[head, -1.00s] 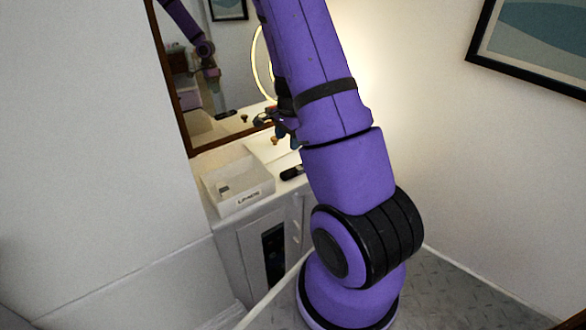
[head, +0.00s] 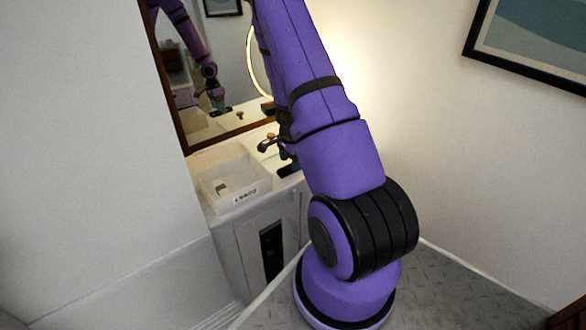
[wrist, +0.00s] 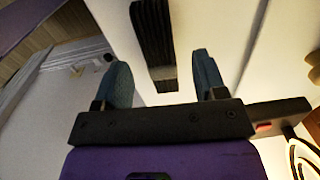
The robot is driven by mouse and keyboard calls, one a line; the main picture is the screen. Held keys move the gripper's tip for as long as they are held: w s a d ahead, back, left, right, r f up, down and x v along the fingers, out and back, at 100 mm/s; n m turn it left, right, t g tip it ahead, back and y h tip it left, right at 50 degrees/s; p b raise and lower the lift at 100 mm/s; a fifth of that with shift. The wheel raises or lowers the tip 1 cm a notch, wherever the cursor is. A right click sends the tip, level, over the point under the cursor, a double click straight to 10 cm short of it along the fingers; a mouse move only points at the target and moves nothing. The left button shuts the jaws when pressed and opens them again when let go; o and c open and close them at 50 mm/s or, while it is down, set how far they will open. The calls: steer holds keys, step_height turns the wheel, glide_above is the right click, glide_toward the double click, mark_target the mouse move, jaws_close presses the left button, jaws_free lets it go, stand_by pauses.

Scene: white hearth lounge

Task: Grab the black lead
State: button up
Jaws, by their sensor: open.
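The black lead (wrist: 153,35) shows in the wrist view as a dark ribbed bundle on the white top, running from the top edge down between my fingers. In the head view the dark lead (head: 287,171) lies on the cabinet top right of the white tray, partly hidden by my arm. My gripper (wrist: 160,62) is open, with a blue-grey finger on each side of the lead's lower end. Gaps show on both sides. I cannot tell how far above it the fingers are. In the head view my gripper (head: 281,150) is over the cabinet top, partly hidden.
A white labelled tray (head: 240,195) stands at the cabinet's left, with a small grey item inside. A mirror (head: 215,125) rises behind. A small brown knob-like object (head: 268,138) stands near it. A black box (wrist: 280,113) is right of my gripper, near a glowing ring.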

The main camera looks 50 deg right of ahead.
steer(key=shift+f, duration=1.25)
steer(key=c, duration=1)
steer(key=shift+r, duration=0.2)
